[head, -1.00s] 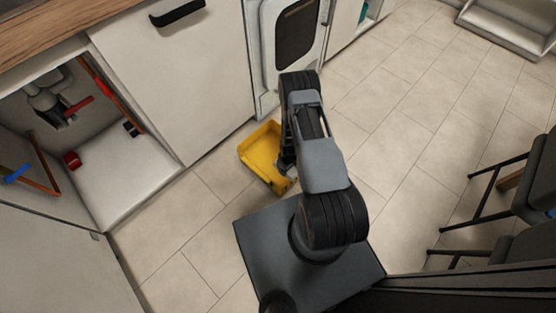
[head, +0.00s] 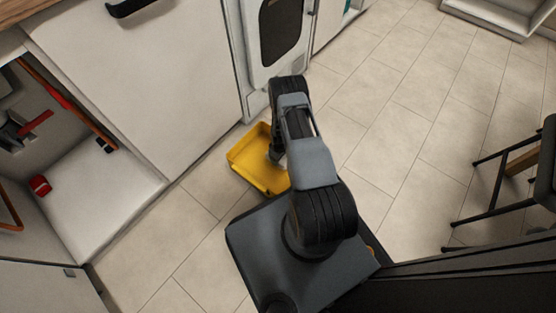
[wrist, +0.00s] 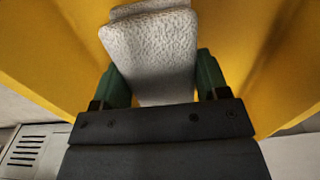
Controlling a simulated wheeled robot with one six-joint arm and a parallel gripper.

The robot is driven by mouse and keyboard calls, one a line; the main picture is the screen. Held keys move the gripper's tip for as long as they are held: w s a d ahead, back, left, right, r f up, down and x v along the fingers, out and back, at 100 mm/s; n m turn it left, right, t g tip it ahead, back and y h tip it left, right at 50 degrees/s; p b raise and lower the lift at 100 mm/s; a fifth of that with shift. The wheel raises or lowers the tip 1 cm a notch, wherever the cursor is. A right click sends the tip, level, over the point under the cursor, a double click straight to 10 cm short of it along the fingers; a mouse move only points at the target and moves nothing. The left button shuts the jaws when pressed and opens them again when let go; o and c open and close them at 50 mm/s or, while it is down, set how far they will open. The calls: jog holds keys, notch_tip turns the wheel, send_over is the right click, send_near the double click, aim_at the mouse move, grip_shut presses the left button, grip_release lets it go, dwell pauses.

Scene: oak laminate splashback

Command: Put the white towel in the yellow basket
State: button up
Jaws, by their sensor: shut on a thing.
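The yellow basket (head: 243,158) stands on the floor by the white cabinets in the head view. My gripper (head: 277,157) reaches down at the basket, with my arm hiding part of its right side. In the wrist view, the white towel (wrist: 152,50) is a textured, folded piece between the green fingers of my gripper (wrist: 162,80), which is shut on it. The yellow walls of the basket (wrist: 55,45) lie beyond and on both sides of the towel. Whether the towel touches the basket floor I cannot tell.
An open cabinet (head: 95,205) with a red item (head: 40,185) is at the left. A white appliance door (head: 280,35) is behind the basket. A dark chair (head: 535,180) stands at the right. The tiled floor (head: 400,120) between is clear.

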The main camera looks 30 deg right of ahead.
jog(key=shift+w+d+f+b, duration=0.15)
jog(key=shift+f+b, duration=0.45)
jog(key=shift+f, duration=0.35)
jog(key=shift+w+a+f+b, duration=0.1)
jog(key=shift+f+b, duration=0.5)
jog(key=shift+f, duration=0.3)
jog(key=shift+f, duration=0.15)
jog(key=o, duration=0.8)
